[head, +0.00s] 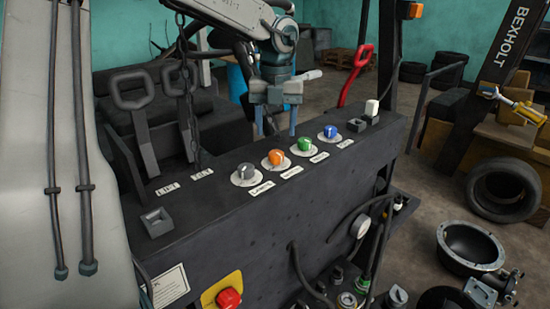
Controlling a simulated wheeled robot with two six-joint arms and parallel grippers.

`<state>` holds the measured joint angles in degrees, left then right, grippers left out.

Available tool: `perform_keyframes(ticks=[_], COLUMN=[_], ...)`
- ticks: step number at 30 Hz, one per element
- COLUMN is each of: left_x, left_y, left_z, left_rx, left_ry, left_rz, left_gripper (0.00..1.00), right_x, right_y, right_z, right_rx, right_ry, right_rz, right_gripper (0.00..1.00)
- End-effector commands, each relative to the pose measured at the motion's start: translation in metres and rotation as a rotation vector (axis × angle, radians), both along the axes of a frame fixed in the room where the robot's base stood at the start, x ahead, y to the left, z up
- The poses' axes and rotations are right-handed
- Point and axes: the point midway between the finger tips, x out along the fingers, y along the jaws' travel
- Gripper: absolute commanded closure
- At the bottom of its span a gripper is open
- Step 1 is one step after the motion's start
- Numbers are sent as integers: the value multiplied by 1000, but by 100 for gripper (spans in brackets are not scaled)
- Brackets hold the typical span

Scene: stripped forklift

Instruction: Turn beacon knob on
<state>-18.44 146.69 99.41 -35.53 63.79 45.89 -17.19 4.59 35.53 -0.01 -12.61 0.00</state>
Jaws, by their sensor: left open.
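A row of round knobs sits on the dark console: a grey knob (246,172), an orange knob (275,157), a green knob (305,143) and a blue knob (330,131). Each stands on a pale round plate with a small label in front. The label print is too small to read surely, so I cannot tell which is the beacon knob. My left gripper (276,126) is open and empty, its fingers pointing down above and behind the orange and green knobs. I cannot tell its exact distance from them. My right gripper is not in view.
Two grey levers (133,90) and a hanging chain (186,85) stand left of the knobs. A white-topped switch (371,107) is at the console's right end, with a red lever (357,70) behind. A red button (228,298) is on the front face.

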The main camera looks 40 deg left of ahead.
Motion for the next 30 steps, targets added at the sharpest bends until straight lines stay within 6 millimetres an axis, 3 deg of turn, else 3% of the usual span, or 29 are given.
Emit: perform_keyframes(ticks=[1,7,10,15,21,28,30], left_x=[0,0,-1,-1,0,0,0], left_y=[0,0,0,0,0,0,0], left_z=[-15,-44,-50,-63,-64,-63,-63], left_rx=[0,-1,-2,-2,-1,-1,-1], left_ry=[0,0,4,1,0,0,0], left_rz=[0,-1,-1,-1,-1,-1,-1], left_gripper=[44,44,44,44,44,89,89], right_x=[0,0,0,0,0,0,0], right_y=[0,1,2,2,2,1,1], right_z=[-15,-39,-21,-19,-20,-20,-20], right_rx=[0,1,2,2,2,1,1], right_ry=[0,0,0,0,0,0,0], right_rz=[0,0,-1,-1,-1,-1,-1], right_gripper=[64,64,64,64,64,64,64])
